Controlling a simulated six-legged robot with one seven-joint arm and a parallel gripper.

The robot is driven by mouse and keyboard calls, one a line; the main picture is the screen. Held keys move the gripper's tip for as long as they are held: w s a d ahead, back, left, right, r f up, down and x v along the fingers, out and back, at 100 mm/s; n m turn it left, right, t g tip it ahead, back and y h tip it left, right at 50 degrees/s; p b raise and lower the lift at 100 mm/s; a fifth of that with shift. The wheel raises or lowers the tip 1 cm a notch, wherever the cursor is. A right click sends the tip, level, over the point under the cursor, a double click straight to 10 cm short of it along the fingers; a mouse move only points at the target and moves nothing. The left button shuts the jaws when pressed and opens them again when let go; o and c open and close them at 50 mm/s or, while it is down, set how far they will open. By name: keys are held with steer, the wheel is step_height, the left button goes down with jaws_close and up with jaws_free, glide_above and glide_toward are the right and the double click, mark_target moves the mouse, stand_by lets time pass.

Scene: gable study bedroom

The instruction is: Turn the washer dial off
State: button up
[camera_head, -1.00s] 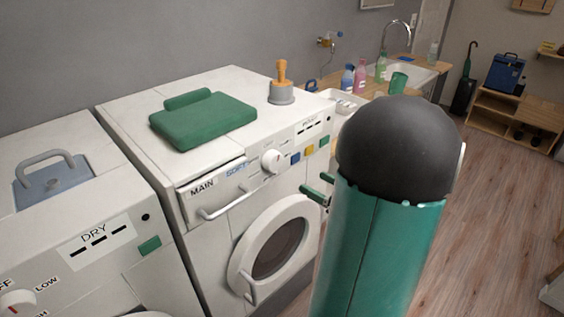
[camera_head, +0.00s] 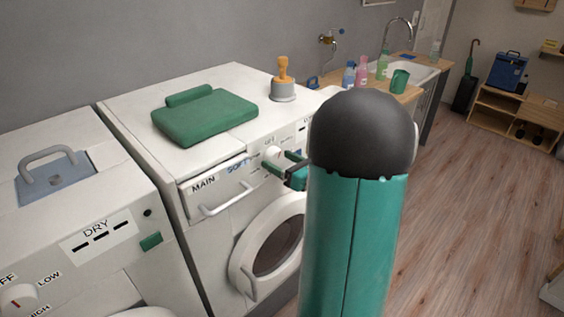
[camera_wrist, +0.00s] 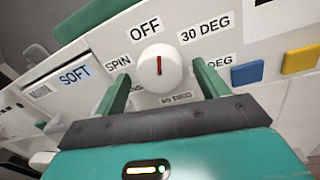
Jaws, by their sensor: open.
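The washer (camera_head: 215,210) stands in the middle of the head view, with its round door (camera_head: 270,245) shut. Its white dial (camera_wrist: 159,68) is in the middle of the wrist view, and its red mark points up toward the OFF label (camera_wrist: 145,29). Labels SPIN, 30 DEG and others surround it. My gripper (camera_wrist: 160,85) is open, with one green finger on each side of the dial and a gap visible to each. In the head view my gripper (camera_head: 284,168) is at the dial (camera_head: 272,154), and my arm hides the panel's right part.
A dryer (camera_head: 80,235) with its own dial (camera_head: 18,298) stands at left. A folded green cloth (camera_head: 205,117) and a grey-based, orange-handled stamp-like item (camera_head: 283,82) lie on the washer. Blue (camera_wrist: 249,71) and yellow (camera_wrist: 301,59) buttons sit right of the dial.

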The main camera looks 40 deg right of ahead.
steer(key=c, duration=1)
steer(key=shift+o, duration=0.2)
steer(key=shift+n, duration=2.4)
steer(key=o, duration=1)
steer(key=shift+c, duration=0.2)
steer(key=shift+s, duration=0.15)
steer(key=s+d, duration=0.1)
steer(key=s, duration=1.2)
steer(key=shift+s+d+r, duration=0.2)
steer(key=shift+s+r, duration=0.05)
steer(key=shift+r, duration=0.05)
